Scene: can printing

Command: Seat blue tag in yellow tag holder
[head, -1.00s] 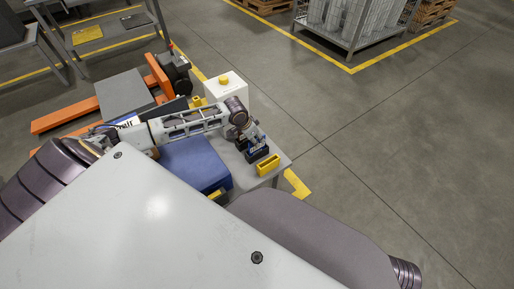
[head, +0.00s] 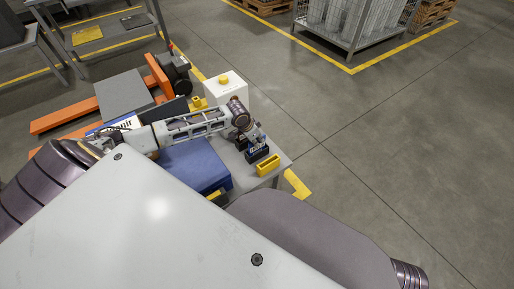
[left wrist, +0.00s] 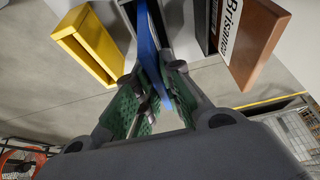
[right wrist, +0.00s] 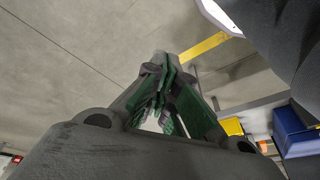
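In the left wrist view the blue tag (left wrist: 147,38) is a thin blue strip between the green-padded fingers of my left gripper (left wrist: 155,70), which is shut on it. The yellow tag holder (left wrist: 90,45) is an open yellow box to the left, apart from the tag. In the head view the yellow tag holder (head: 267,165) stands near the grey table's corner, and my left gripper (head: 256,150) is just behind it, low over the table. The tag's far end is hard to make out. My right gripper (right wrist: 165,68) is shut and empty, away from the table.
A brown-and-white box with lettering (left wrist: 255,38) is close on the right in the left wrist view. A blue box (head: 200,167) sits on the grey table (head: 279,165) beside my left arm. A white box with a yellow button (head: 229,88) stands behind. Floor to the right is clear.

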